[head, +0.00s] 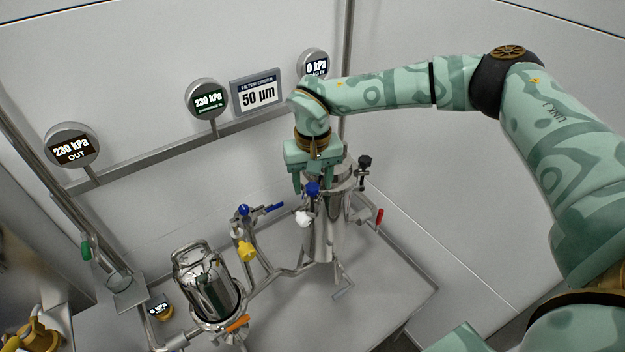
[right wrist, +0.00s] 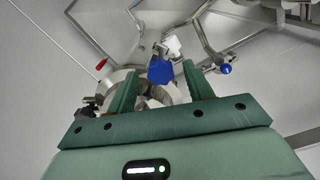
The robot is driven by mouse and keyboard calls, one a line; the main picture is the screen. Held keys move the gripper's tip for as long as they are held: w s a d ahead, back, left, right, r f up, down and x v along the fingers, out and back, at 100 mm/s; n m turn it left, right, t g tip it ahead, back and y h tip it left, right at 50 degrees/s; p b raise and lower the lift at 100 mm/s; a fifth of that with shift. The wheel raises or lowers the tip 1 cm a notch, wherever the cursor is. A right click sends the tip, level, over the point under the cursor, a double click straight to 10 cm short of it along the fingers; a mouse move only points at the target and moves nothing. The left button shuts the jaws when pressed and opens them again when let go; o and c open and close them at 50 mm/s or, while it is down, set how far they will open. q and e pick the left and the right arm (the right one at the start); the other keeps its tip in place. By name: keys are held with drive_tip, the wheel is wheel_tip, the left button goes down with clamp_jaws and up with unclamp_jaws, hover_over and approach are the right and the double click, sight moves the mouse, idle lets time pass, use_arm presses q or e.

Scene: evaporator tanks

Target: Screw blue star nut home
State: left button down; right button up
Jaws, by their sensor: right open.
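The blue star nut (head: 313,188) sits at the top front rim of the upright steel filter vessel (head: 322,238). It also shows in the right wrist view (right wrist: 161,71), between and just beyond the finger ends. My right gripper (head: 312,190) points down over the vessel top, with one finger on each side of the nut. The gripper also shows in the right wrist view (right wrist: 160,68). It is open, with a clear gap between each finger and the nut. My left gripper is out of view.
A white knob (head: 303,218) sits just below the nut, and a black knob (head: 364,162) stands to its right. A red-handled valve (head: 379,216) is at the right. A yellow knob (head: 247,251), a blue-handled valve (head: 268,207) and a shiny steel canister (head: 207,288) stand left.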

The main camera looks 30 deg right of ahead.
drive_tip(key=c, duration=1)
drive_tip(key=shift+r, duration=0.1)
